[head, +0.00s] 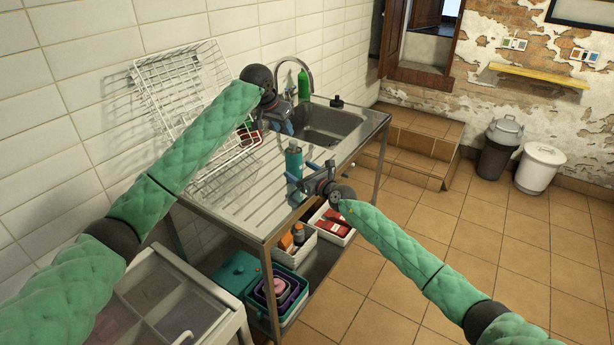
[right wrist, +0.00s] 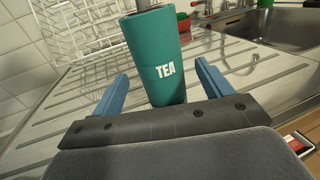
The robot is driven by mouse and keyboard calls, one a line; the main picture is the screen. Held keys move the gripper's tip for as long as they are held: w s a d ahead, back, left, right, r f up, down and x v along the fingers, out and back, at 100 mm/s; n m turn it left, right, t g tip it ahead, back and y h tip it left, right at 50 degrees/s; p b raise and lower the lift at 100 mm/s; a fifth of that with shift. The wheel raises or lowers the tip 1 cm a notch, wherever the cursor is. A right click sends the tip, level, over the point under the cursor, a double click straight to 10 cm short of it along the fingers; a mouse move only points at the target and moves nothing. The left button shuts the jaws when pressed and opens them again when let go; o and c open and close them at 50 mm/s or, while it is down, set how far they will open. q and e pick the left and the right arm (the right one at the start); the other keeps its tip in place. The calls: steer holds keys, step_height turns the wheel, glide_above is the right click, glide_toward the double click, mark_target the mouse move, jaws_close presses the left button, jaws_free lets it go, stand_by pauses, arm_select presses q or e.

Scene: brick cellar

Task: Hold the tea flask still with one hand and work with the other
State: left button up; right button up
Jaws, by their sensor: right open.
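The tea flask (head: 293,163) is a teal cylinder standing upright on the ribbed steel drainboard. In the right wrist view the flask (right wrist: 160,60) shows white "TEA" lettering and a narrower grey part at its top, cut off by the frame edge. My right gripper (head: 303,184) is open, low beside the flask; its blue fingers (right wrist: 161,78) point toward the flask, one on each side, with gaps visible. My left gripper (head: 284,122) is above and behind the flask, near the sink's left edge; its fingertips are too small to read.
A white wire rack (head: 178,85) leans against the tiled wall. The sink (head: 325,124) has a tap, a green bottle (head: 303,84) and a small black object (head: 337,101) at its rim. White bins (head: 296,250) and a teal box (head: 238,272) stand on the shelf below.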

mark_target(300, 170)
steer(key=shift+x, duration=1.9)
steer(key=c, duration=1.1)
